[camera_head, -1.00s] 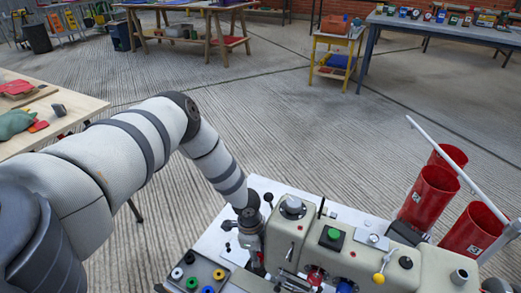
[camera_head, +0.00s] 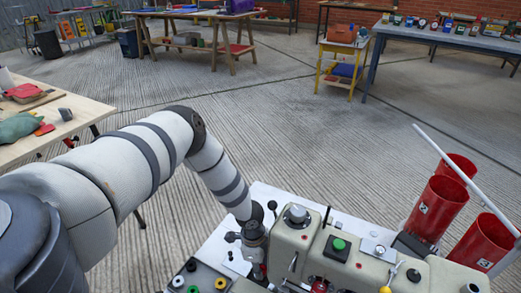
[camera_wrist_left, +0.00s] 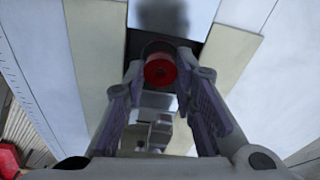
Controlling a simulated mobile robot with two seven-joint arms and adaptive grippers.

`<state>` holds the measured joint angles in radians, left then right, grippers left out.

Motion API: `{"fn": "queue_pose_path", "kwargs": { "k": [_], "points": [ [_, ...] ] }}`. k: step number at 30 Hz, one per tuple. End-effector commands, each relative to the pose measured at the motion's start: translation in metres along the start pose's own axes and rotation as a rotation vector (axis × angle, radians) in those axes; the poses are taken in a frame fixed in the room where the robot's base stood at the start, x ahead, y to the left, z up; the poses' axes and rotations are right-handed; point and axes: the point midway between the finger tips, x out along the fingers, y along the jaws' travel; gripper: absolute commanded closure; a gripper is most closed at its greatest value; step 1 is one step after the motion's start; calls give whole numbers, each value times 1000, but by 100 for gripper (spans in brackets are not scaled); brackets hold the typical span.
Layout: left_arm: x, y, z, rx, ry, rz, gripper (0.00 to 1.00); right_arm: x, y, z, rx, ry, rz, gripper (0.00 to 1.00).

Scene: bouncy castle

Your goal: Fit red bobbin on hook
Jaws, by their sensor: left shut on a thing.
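My left gripper (camera_head: 259,266) is at the left end of the cream machine (camera_head: 380,272), pointing down. Its fingers are mostly hidden in the head view. In the left wrist view, the left gripper (camera_wrist_left: 160,85) is shut on the red bobbin (camera_wrist_left: 160,70), a small red spool with a dark centre held at the fingertips. A dark recess between pale panels lies just beyond the bobbin. I cannot tell the hook apart in either view, nor whether the bobbin touches anything. My right gripper is not in view.
A dark tray (camera_head: 207,272) with several coloured rings lies left of the machine. Levers and a green button (camera_head: 339,244) stand up from the machine. Red cylinders (camera_head: 436,206) and a slanted white bar (camera_head: 462,178) rise at the right. A wooden table (camera_head: 80,105) is at the left.

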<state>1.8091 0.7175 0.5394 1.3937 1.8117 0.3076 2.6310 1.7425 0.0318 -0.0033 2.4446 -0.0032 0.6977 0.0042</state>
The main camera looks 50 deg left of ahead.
Motion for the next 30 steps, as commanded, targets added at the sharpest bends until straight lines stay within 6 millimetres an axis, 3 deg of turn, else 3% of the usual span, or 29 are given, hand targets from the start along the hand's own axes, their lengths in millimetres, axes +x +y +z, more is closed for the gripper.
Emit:
{"fn": "queue_pose_path", "kwargs": {
  "k": [30],
  "points": [
    [14,1,2,0,-1,3,93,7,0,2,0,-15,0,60]
  ]
}}
